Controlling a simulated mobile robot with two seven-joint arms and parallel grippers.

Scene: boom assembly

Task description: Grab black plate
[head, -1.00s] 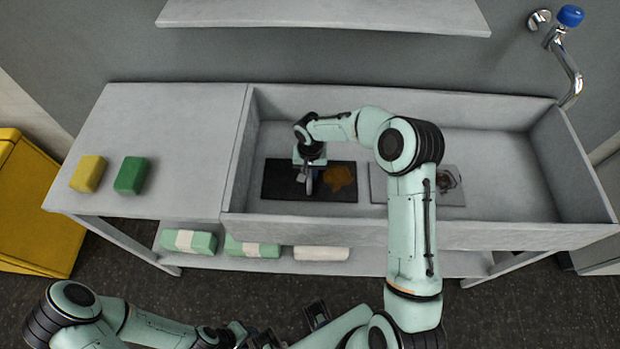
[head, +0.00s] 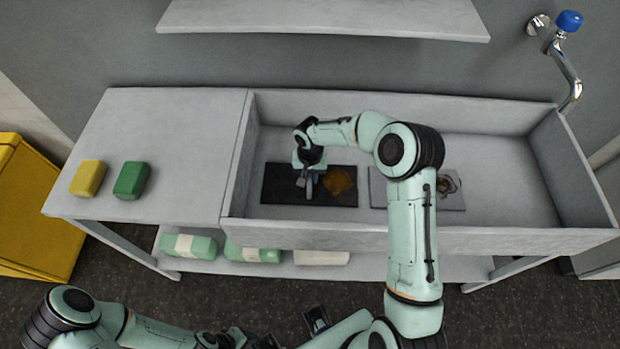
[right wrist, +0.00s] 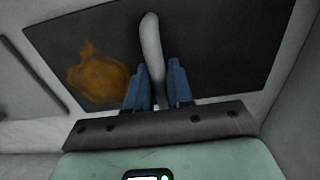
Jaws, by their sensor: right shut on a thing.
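The black plate (head: 279,184) lies flat on the basin floor at its left, with an orange-brown stain (head: 338,181) on its right part. It fills much of the right wrist view (right wrist: 215,40). My right gripper (head: 309,190) is over the plate's middle, pointing down. Its blue fingers (right wrist: 157,85) are shut on a grey handle-like piece (right wrist: 151,40) that lies over the plate. The fingers partly hide where this piece meets the plate. My left gripper (head: 235,339) shows only partly at the bottom edge, away from the basin, and its fingers are unclear.
A grey plate (head: 400,200) with a brown stain lies to the right, partly behind my right arm. The basin's front wall (head: 300,231) stands between me and the plates. Yellow (head: 88,178) and green (head: 131,180) sponges sit on the left counter. A tap (head: 565,60) is at the right.

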